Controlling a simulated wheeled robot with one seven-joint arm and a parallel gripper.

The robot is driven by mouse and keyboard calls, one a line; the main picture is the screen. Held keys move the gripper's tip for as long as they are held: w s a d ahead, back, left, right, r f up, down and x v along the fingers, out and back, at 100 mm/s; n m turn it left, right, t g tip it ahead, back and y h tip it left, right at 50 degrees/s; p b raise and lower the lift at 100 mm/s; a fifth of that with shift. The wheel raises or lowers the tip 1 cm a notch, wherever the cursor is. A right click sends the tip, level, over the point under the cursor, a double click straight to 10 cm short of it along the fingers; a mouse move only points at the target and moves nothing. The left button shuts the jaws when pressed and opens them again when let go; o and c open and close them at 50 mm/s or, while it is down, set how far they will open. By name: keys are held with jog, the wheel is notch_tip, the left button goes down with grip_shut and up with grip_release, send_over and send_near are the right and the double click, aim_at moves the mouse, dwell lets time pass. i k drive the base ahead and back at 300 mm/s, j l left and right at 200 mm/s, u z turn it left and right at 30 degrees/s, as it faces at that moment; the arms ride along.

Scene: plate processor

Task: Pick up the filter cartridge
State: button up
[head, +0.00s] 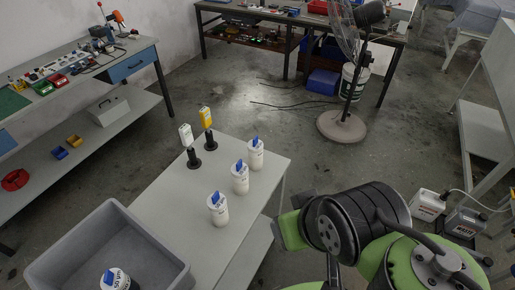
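Three white cylinders with blue tops stand upright in a slanted row on the grey table (150,190): a near one (217,210), a middle one (240,178) and a far one (255,154). They look like filter cartridges. A similar white cylinder with a blue top and dark lettering (116,280) is in the grey bin (160,257) at the lower left, cut off by the picture's bottom edge. Which one the task means cannot be told. My green and black arm is at the lower right, apart from the cylinders. My gripper is not in view.
Two black stands (194,160) hold a white-green piece (186,135) and a yellow piece (206,117) behind the cylinders. A workbench (90,65) is at the left. A fan (342,126) stands on open floor. White and grey containers (428,205) are at the right.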

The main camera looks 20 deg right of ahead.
aim_at(255, 146)
jog(key=z, duration=3.25)
jog(key=u, duration=3.05)
jog(key=i+l+u, duration=0.15)
jog(key=u, duration=0.3)
jog(key=l+u, duration=0.25)
jog(key=u, duration=0.2)
jog(key=i+l+u, duration=0.15)
jog(key=u, duration=0.3)
jog(key=k+l, duration=0.05)
jog(key=l, duration=0.05)
